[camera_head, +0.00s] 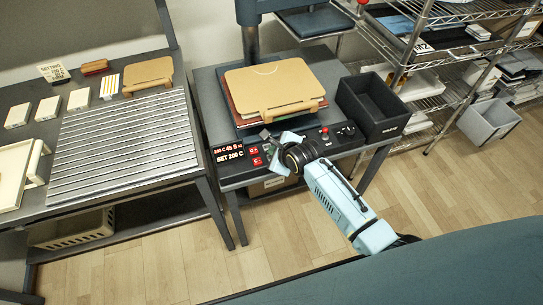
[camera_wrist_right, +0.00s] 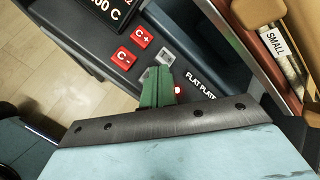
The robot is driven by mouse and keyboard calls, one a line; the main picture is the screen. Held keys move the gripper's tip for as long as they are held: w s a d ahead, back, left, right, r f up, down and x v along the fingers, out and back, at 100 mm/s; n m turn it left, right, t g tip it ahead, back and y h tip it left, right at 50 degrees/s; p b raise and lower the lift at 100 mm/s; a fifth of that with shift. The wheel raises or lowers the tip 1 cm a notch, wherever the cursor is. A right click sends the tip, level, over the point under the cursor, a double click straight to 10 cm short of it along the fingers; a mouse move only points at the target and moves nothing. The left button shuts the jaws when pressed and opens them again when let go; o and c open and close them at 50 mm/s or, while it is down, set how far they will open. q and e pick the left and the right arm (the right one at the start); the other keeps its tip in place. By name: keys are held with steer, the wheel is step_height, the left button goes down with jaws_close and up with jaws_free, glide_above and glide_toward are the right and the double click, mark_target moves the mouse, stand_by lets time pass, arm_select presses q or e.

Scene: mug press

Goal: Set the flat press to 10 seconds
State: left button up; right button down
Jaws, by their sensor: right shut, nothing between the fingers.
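The flat press (camera_head: 235,100) stands on a table with a tan pad on top. Its front panel has a display (camera_head: 229,153) that reads SET 200 C, with a smaller red line above that seems to read 200 C 45 S. Red C+ (camera_wrist_right: 142,37) and C- (camera_wrist_right: 124,57) buttons sit beside it. Two grey buttons (camera_wrist_right: 165,57) are next to these, partly hidden by my right gripper (camera_wrist_right: 160,76). Its green fingers are shut and empty, with tips over or at the grey buttons; contact cannot be told. My left gripper is not in view.
A red knob or button (camera_head: 324,132) and a black dial (camera_head: 348,130) sit right on the panel. A black bin (camera_head: 371,107) stands beside the press. A slatted table (camera_head: 125,140) is at left, wire shelving (camera_head: 415,40) at right.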

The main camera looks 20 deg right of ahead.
steer(key=shift+f, duration=0.15)
stand_by(0.7)
steer(key=shift+f, duration=0.3)
steer(key=shift+f, duration=0.5)
stand_by(0.5)
steer(key=shift+r, duration=0.1)
steer(key=shift+r+p, duration=0.8)
steer(key=shift+p, duration=0.1)
step_height(320, 180, up, 5)
steer(key=p, duration=0.5)
steer(key=shift+r+p, duration=0.1)
steer(key=shift+p, duration=0.3)
stand_by(3.1)
